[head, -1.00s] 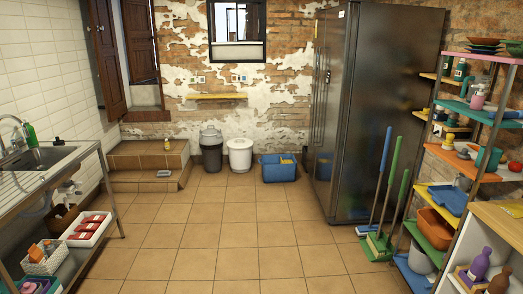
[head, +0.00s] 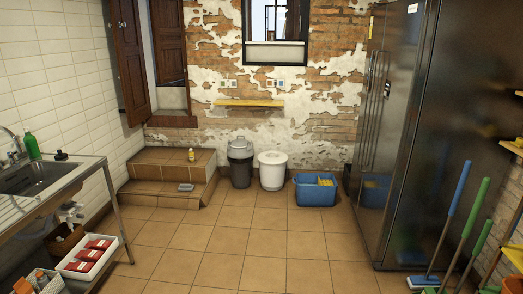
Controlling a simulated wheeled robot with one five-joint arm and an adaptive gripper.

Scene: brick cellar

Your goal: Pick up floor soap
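No thing in view is clearly marked as floor soap. A small pale yellow bottle (head: 192,155) stands upright on the upper tiled step at the back left. A small grey object (head: 185,187), perhaps a brush or sponge, lies on the lower step. A green bottle (head: 32,146) stands behind the sink at the left. Labels are too small to read. My gripper is not in view.
The sink counter (head: 88,166) is at the left, with a white tray (head: 72,266) below it. A dark bin (head: 240,163), a white bucket (head: 272,171) and a blue bucket (head: 316,193) stand by the back wall. A tall fridge (head: 400,130) and mops (head: 459,190) are at right. The middle floor is clear.

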